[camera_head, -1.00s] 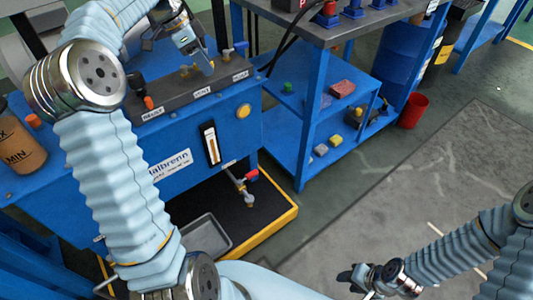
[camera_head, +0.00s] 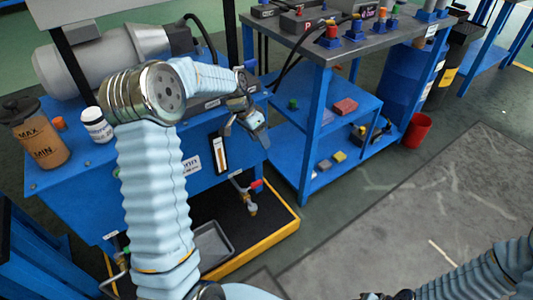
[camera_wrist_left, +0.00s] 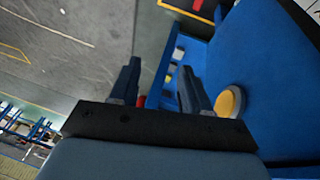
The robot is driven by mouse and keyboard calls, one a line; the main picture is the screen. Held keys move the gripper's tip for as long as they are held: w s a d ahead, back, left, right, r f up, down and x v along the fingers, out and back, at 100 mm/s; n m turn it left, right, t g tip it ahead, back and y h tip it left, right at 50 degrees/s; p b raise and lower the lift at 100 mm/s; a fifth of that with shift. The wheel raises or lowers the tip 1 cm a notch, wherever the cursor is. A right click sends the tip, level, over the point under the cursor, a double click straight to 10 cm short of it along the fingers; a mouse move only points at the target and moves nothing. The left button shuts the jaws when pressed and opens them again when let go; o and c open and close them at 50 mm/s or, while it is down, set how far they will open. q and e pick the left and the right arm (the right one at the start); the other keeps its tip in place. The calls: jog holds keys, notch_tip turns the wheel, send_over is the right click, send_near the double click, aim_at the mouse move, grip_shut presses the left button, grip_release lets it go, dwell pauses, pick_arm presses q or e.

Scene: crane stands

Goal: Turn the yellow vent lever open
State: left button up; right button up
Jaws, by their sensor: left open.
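The yellow vent lever cannot be made out in the head view now; my left wrist covers that end of the dark valve block (camera_head: 205,104) on the blue bench. My left gripper (camera_head: 258,132) is at the bench's front right corner, pointing down, near the sight gauge (camera_head: 220,154). In the left wrist view the gripper (camera_wrist_left: 159,68) is open, with nothing between its fingers. A round yellow disc (camera_wrist_left: 230,102) on the blue panel shows beside its right finger. My right gripper (camera_head: 374,296) barely shows at the bottom edge.
A blue shelf cart (camera_head: 313,120) with small parts stands right of the bench. A tap with a red handle (camera_head: 256,185) sticks out below the bench over a yellow-edged tray (camera_head: 272,236). An amber jar (camera_head: 42,140) and white bottle (camera_head: 96,124) stand left. A red bucket (camera_head: 417,130) is on the floor.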

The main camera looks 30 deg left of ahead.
pick_arm(q)
jog(key=shift+n+y, duration=0.3)
jog(key=shift+n, duration=0.6)
jog(key=d+f, duration=0.2)
jog(key=f, duration=0.1)
jog(key=s+d+f, duration=0.1)
jog(key=f, duration=0.1)
